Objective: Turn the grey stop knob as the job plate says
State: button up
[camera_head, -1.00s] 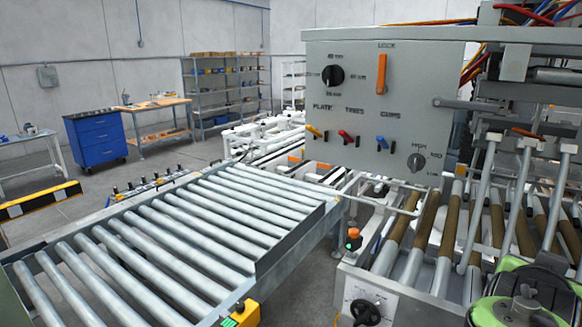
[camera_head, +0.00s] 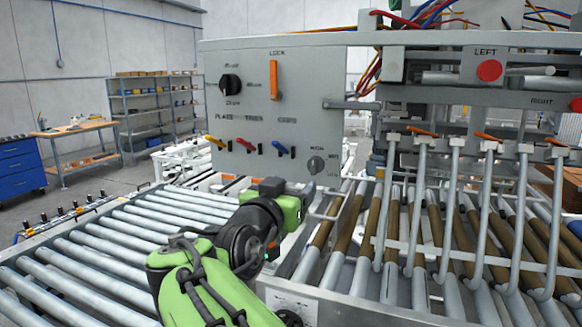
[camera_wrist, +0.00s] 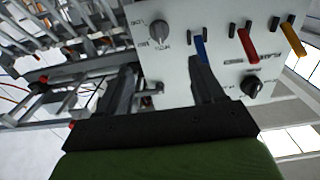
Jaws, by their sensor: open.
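The grey stop knob (camera_head: 316,164) is at the lower right of the grey control panel (camera_head: 240,110), with small labels around it too small to read surely. In the wrist view the knob (camera_wrist: 158,29) shows upside down, beyond the gap between the fingers. My gripper (camera_head: 306,190) is just below and in front of the knob in the head view, apart from it as far as I can tell. I cannot make out a job plate.
The panel also carries a black knob (camera_head: 230,85), an orange lock handle (camera_head: 274,80), and yellow (camera_head: 215,143), red (camera_head: 247,147) and blue (camera_head: 279,148) levers. A roller conveyor (camera_head: 90,262) lies at left; metal rods and brown rollers (camera_head: 425,215) stand at right.

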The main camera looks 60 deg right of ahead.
aim_at(313, 167)
jog(key=d+p, duration=0.1)
jog(key=d, duration=0.3)
jog(key=w+d+p, duration=0.1)
jog(key=d, duration=0.4)
jog(key=w+d+p, duration=0.1)
jog(key=d, duration=0.4)
jog(key=shift+w+d, duration=0.1)
jog(key=shift+d, duration=0.05)
jog(key=c, duration=1)
jog(key=shift+c, duration=0.2)
